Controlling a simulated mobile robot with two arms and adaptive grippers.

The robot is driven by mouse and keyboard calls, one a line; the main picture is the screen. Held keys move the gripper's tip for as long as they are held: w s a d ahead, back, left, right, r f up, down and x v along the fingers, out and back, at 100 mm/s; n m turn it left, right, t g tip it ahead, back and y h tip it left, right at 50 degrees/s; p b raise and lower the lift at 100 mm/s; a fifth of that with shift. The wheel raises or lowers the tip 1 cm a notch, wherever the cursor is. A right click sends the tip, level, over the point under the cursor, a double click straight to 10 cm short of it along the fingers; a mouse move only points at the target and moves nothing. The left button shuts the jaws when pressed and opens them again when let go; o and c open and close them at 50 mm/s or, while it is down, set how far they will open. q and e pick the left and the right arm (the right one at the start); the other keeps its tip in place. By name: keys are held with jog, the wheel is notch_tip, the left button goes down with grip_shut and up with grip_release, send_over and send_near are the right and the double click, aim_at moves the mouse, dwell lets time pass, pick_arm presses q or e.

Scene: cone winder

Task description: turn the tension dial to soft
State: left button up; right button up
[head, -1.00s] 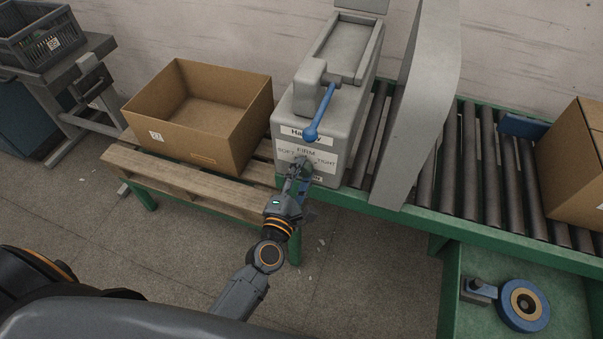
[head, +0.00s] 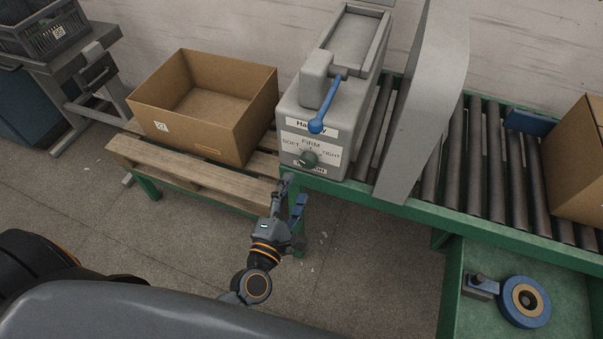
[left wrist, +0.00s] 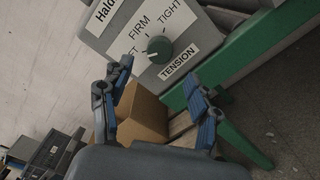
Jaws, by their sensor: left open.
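The tension dial (head: 308,158) is a round dark green knob low on the front of the grey machine (head: 290,112). Its label (head: 326,147) reads SOFT at left, FIRM at top and TIGHT at right. In the left wrist view the dial (left wrist: 159,49) shows a small pale mark that seems to lie on the SOFT side; a finger partly covers the word SOFT. My left gripper (head: 292,192) is open and empty, below and in front of the dial, apart from it. Its two spread fingers show in the left wrist view (left wrist: 158,78). My right gripper is not in view.
A blue-handled lever (head: 325,106) hangs above the dial. An open cardboard box (head: 190,120) stands on a wooden pallet (head: 180,170) at left. A green-framed roller conveyor (head: 465,160) and grey curved panel (head: 425,100) are at right. Floor in front is clear.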

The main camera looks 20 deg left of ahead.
pick_arm(q)
jog(key=s, duration=0.4)
jog(key=shift+f, duration=0.1)
dwell(0.4)
jog(key=s+a+f+m+g+h, duration=0.1)
jog(key=s+f+m+g, duration=0.4)
jog(key=f, duration=0.6)
jog(key=s+f+m+g+p, duration=0.1)
jog(key=s+f+m, duration=0.1)
jog(key=f+m, duration=0.65)
jog(key=s+a+f+m+g+h, duration=0.1)
jog(key=s+f+m+g, duration=0.25)
jog(key=f, duration=0.95)
jog(key=s+a+f+m+g+y, duration=0.1)
jog(key=s+a+f+m+g, duration=0.2)
jog(key=s+f, duration=0.3)
jog(key=s+a+f+m+g+y, duration=0.1)
jog(key=s+a+f+m+g, duration=0.2)
jog(key=s, duration=1.1)
notch_tip(320, 180, down, 4)
jog(key=m+g, duration=0.1)
jog(key=m, duration=0.1)
jog(key=shift+s+a+r+m+y+p, duration=0.2)
jog(key=shift+s+m+y+p, duration=0.1)
jog(key=shift+s+p, duration=0.1)
jog(key=shift+g, duration=0.25)
